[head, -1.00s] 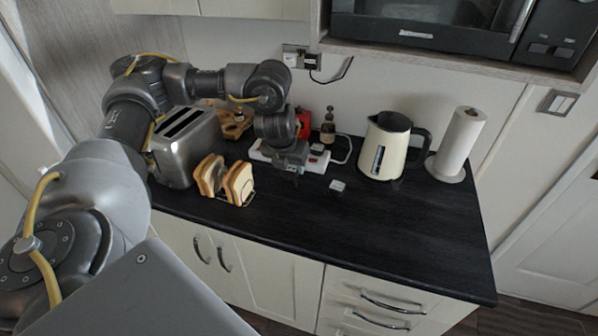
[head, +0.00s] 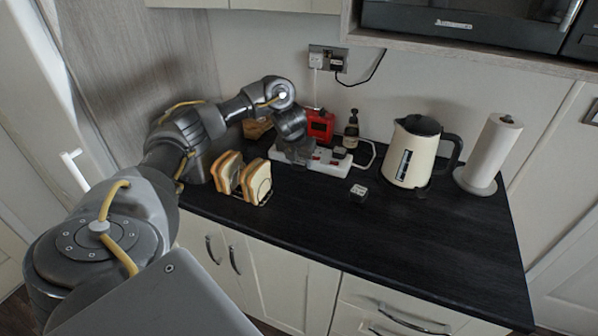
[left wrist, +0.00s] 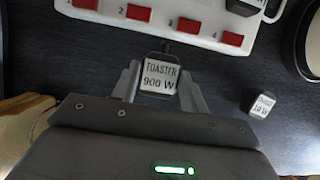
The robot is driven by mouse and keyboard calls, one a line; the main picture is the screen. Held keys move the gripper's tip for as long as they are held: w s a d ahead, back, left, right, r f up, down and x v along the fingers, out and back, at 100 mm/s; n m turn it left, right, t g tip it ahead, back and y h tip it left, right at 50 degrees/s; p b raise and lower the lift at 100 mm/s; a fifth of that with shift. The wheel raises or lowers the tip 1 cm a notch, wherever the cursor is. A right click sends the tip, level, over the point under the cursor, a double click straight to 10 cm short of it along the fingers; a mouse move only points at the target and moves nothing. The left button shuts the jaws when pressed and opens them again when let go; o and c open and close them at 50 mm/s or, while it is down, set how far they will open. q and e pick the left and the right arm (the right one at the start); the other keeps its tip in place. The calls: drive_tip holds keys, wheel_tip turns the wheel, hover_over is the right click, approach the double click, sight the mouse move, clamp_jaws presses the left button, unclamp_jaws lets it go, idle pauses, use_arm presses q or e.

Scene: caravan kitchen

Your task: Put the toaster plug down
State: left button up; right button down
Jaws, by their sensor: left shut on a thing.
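The toaster plug (left wrist: 159,77), a pale block marked "TOASTER 900 W", sits between the fingers of my left gripper (left wrist: 160,85) in the left wrist view. The fingers are shut on its sides. In the head view my left gripper (head: 298,152) is at the left part of the white power strip (head: 325,165); the plug is hidden there. In the left wrist view the power strip (left wrist: 180,22), with numbered red switches, lies just beyond the plug, apart from it. I cannot tell the plug's height over the black worktop (head: 400,235). My right gripper is out of view.
Another plug (head: 358,192), marked 10 W, lies on the worktop, right of the held plug in the wrist view (left wrist: 262,105). A bread rack (head: 243,180) stands left, a kettle (head: 412,155) and paper roll (head: 490,150) right. The front middle worktop is clear.

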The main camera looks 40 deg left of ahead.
sight(298, 163)
use_arm(q)
drive_tip(key=shift+a+f, duration=0.1)
drive_tip(key=shift+f, duration=0.05)
wheel_tip(298, 163, down, 3)
drive_tip(key=shift+w+a+r+b, duration=0.1)
drive_tip(key=shift+w+a+b, duration=0.05)
drive_tip(key=shift+b, duration=0.3)
drive_tip(key=shift+f, duration=0.45)
drive_tip(key=shift+r, duration=0.1)
drive_tip(key=shift+f, duration=0.25)
drive_tip(key=o, duration=1)
